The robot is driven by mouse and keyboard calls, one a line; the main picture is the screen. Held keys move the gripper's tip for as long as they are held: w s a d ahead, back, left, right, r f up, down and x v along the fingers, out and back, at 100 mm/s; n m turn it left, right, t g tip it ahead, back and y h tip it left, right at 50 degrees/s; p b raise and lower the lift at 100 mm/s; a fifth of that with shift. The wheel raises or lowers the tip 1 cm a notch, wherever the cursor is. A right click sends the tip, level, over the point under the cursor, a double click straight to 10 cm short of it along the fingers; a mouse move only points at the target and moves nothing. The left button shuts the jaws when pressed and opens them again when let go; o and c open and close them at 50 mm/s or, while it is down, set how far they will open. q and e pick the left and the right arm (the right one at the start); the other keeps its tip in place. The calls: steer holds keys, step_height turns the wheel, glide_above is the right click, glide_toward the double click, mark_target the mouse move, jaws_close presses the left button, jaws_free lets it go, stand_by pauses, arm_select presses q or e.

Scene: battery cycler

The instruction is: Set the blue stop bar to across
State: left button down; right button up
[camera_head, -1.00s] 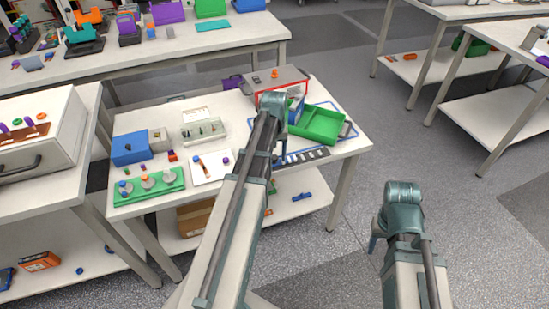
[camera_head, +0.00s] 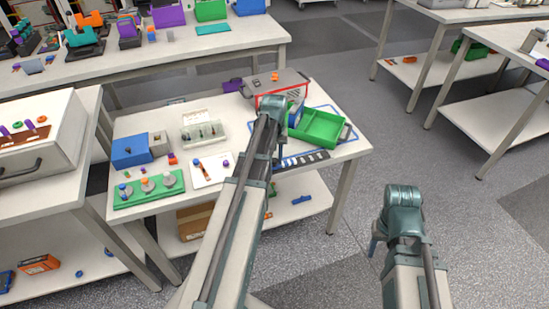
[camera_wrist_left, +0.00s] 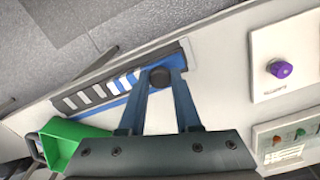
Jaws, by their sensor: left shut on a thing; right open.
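My left gripper (camera_wrist_left: 160,76) is shut on a dark round knob (camera_wrist_left: 160,79) in the left wrist view. The knob sits at the dark strip (camera_wrist_left: 68,104) with pale squares, and blue surfaces show right beside it. My fingers hide part of that area, so I cannot tell exactly how the blue stop bar lies. In the head view the left gripper (camera_head: 279,152) reaches down to the near left end of the strip (camera_head: 304,159), and its arm covers part of this spot. My right gripper (camera_head: 376,242) is open and empty above the floor, right of the table.
Left of my arm are a white card with a purple knob (camera_head: 226,163), a clear-fronted box (camera_head: 202,132), a blue box (camera_head: 130,149) and a green board (camera_head: 150,199).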

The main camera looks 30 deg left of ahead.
stand_by(0.8)
arm_select(q)
steer(key=w+d, duration=0.5)
steer(key=w, duration=0.1)
steer(key=w+d, duration=0.3)
steer(key=w, duration=0.1)
steer(key=shift+w+d, duration=0.1)
steer(key=shift+d, duration=0.25)
steer(key=c, duration=0.6)
jaws_free()
steer(key=shift+w+d, duration=0.1)
steer(key=shift+r, duration=0.15)
steer(key=shift+r+p, duration=0.5)
steer(key=shift+p, duration=0.15)
step_height(320, 180, up, 13)
steer(key=p, duration=1.2)
steer(key=shift+f, duration=0.2)
